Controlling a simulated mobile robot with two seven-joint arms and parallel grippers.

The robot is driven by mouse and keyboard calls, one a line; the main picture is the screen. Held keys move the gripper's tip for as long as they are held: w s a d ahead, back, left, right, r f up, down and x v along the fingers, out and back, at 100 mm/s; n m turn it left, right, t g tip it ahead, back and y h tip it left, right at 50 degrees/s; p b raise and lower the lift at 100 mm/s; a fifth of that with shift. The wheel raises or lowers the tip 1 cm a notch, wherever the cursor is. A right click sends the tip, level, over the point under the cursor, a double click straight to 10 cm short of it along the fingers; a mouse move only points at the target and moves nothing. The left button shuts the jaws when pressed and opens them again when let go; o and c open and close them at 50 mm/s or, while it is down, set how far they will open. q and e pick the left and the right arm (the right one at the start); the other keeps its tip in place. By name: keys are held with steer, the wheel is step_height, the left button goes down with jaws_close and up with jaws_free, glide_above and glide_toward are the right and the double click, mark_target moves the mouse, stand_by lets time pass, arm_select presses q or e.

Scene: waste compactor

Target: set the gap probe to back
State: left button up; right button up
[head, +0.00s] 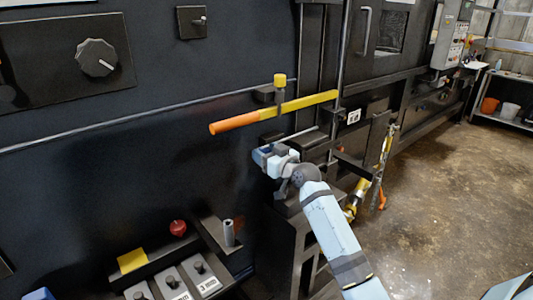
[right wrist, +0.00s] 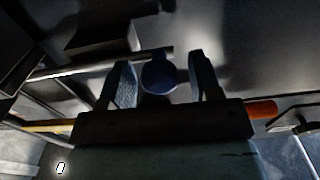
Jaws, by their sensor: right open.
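My right gripper (head: 266,157) is in front of the dark machine wall, below the orange and yellow bar. In the right wrist view its two fingers (right wrist: 160,85) are apart, with a round dark-blue knob (right wrist: 158,76) between them. A gap shows on both sides of the knob, so the gripper is open around it. No label marks the gap probe; this knob may be its handle, but I cannot tell. In the head view the gripper hides most of the knob's place. My left gripper is not seen.
The orange and yellow bar (head: 275,112) crosses just above my right gripper. A panel with several switches (head: 178,280) and a red button (head: 178,228) is at lower left. A large dial (head: 97,58) is at upper left. Open floor (head: 440,190) lies to the right.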

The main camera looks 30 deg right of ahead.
steer(key=shift+c, duration=0.5)
jaws_close()
steer(key=a+p, duration=0.3)
steer(key=a, duration=0.3)
steer(key=shift+s, duration=0.25)
steer(key=shift+a+f, duration=0.1)
steer(key=shift+a, duration=0.05)
steer(key=shift+c, duration=1.4)
jaws_free()
steer(key=o, duration=0.4)
steer(key=shift+a, duration=0.1)
